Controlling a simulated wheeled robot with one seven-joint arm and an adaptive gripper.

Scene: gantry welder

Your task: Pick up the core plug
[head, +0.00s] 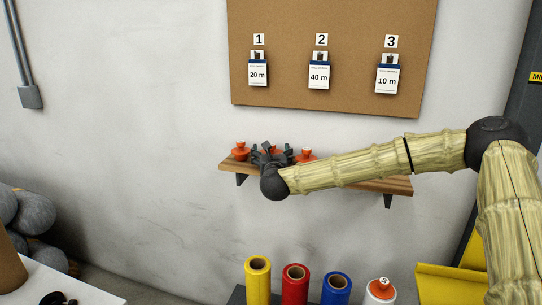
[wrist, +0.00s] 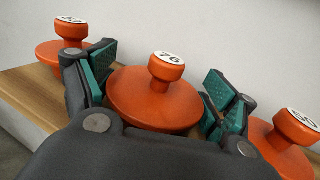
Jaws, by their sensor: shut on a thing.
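Three orange core plugs with round knobs and white labels are in the wrist view. The middle core plug (wrist: 150,98), marked 76, sits between the green-padded fingers of my gripper (wrist: 158,88), which is shut on it. In the head view my gripper (head: 271,156) is at the wooden shelf (head: 385,184) and mostly hides the middle plug. The left plug (head: 241,150) and right plug (head: 307,155) show beside it.
A cork board (head: 290,20) with three numbered cards hangs above the shelf. The neighbouring plugs are close to my fingers. The wall is just behind.

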